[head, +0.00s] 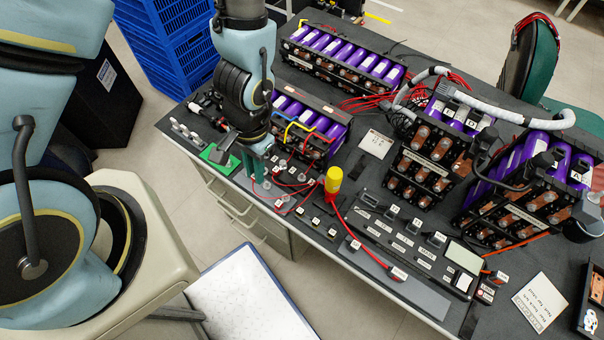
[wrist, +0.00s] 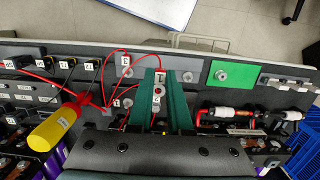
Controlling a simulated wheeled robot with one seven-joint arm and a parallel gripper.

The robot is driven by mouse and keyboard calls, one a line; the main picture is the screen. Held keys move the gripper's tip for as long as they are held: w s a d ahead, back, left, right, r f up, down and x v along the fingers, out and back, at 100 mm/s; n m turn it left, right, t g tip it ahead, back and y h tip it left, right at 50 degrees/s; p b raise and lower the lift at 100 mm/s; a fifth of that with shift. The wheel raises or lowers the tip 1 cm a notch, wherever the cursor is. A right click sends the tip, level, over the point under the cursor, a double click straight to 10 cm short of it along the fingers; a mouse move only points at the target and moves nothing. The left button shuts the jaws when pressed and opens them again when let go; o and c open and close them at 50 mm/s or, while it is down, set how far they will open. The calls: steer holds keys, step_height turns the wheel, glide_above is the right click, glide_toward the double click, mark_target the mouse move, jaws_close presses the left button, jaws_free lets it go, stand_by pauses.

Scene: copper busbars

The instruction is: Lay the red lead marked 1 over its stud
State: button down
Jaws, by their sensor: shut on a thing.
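My gripper (wrist: 164,84) has green fingers, shut on a small pale piece with white tags in the wrist view. It appears to be the end of the red lead marked 1 (wrist: 159,78); a red wire runs to it from the left. In the head view my gripper (head: 256,176) points down at the table's front edge, beside the grey stud blocks (head: 282,199). In the wrist view a grey block marked 3 (wrist: 130,61) is left of the fingertips, and another block is just right. The stud beneath the held end is hidden, so I cannot tell whether they touch.
A green pad (head: 222,158) lies left of my gripper. Battery modules with purple cells (head: 310,120) stand behind. A grey strip (head: 375,265) and labelled blocks lie to the right. Blue crates (head: 165,45) stand beyond the table.

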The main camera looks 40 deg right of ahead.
glide_above(295, 186)
steer(key=shift+w+d+p, duration=0.1)
steer(key=shift+d+p, duration=0.2)
steer(key=shift+p, duration=0.15)
steer(key=shift+f, duration=0.1)
steer(key=b, duration=0.2)
steer(key=shift+f+b, duration=0.2)
steer(key=shift+b, duration=0.7)
steer(key=shift+r+b, duration=0.1)
steer(key=shift+b, duration=0.35)
steer(key=shift+f+b, duration=2.1)
steer(key=shift+f, duration=0.6)
steer(key=shift+f, duration=0.1)
